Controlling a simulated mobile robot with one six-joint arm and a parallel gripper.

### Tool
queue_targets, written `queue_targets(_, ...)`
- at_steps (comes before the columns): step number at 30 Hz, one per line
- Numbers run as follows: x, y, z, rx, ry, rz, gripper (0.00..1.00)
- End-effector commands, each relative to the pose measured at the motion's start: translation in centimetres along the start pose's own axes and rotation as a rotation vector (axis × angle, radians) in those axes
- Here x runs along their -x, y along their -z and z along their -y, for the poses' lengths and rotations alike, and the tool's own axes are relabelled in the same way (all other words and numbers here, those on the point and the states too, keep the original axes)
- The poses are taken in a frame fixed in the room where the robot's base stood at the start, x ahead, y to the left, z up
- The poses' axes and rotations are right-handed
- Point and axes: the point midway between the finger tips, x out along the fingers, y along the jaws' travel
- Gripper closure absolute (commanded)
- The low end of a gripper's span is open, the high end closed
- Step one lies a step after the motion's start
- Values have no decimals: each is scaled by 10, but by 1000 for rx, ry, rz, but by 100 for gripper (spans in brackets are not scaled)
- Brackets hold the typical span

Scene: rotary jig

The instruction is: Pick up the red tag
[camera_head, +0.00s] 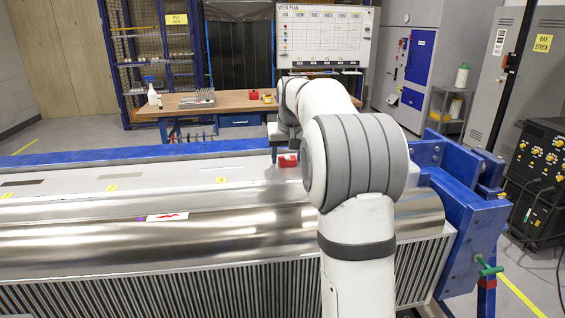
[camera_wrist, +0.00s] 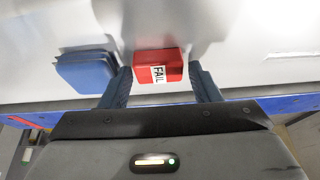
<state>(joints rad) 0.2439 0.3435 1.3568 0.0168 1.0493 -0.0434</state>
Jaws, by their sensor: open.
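The red tag (camera_wrist: 158,62) is a small red block with a white "FAIL" label, lying on a pale metal surface. In the wrist view it sits between the two dark blue fingers of my gripper (camera_wrist: 160,74). The fingers are open, one on each side of it, with small gaps showing. In the head view the red tag (camera_head: 287,160) shows on the top of the long metal jig, just left of my arm. My gripper there is largely hidden behind my arm.
The jig (camera_head: 150,235) has a blue frame with a raised end (camera_head: 465,190) at right. A workbench (camera_head: 225,105) with small items stands behind.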

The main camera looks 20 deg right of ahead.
Motion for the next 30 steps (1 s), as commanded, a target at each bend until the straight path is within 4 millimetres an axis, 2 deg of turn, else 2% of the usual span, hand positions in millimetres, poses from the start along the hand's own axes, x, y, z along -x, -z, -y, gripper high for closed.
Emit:
queue_targets(2, 0, 0, 0, 0, 0, 0, 44)
queue_targets(15, 1, 0, -1, -1, -1, -1, 77)
queue_targets(23, 4, 2, -1, -1, -1, -2, 77)
queue_targets(26, 16, 7, -1, -2, -1, -4, 77)
queue_targets(30, 42, 18, -1, -2, -1, -5, 77)
